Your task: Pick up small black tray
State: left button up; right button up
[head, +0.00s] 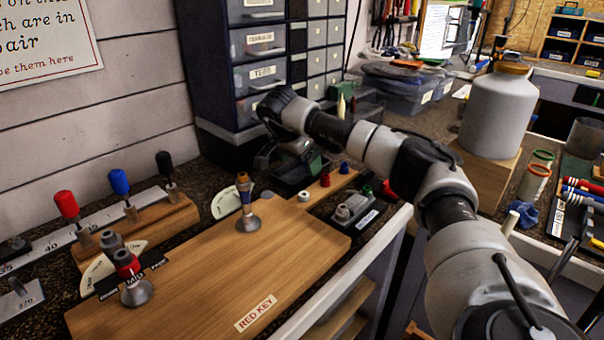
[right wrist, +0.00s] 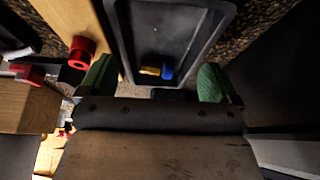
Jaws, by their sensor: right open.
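A small black tray (head: 290,181) sits on the dark speckled counter at the back of the wooden board, partly hidden under my right gripper (head: 288,158). In the right wrist view the tray (right wrist: 130,40) lies between the two green fingertips of my right gripper (right wrist: 153,88). A small yellow and blue item (right wrist: 160,71) lies inside it near its close end. The fingers are open, one on each side of the tray's near end, and I see a gap at the right one. Whether the left finger touches is unclear. My left gripper is not in view.
A wooden strip with small red and blue pegs (head: 325,180) runs right beside the tray. Another labelled dark tray with grey sockets (head: 345,213) stands nearer. Drawer cabinets (head: 262,75) rise behind. The wooden board (head: 205,270) has free room at front.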

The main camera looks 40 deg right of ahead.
aim_at(302, 171)
jog(key=shift+x, duration=1.2)
jog(key=c, duration=0.7)
jog(key=shift+r, duration=0.15)
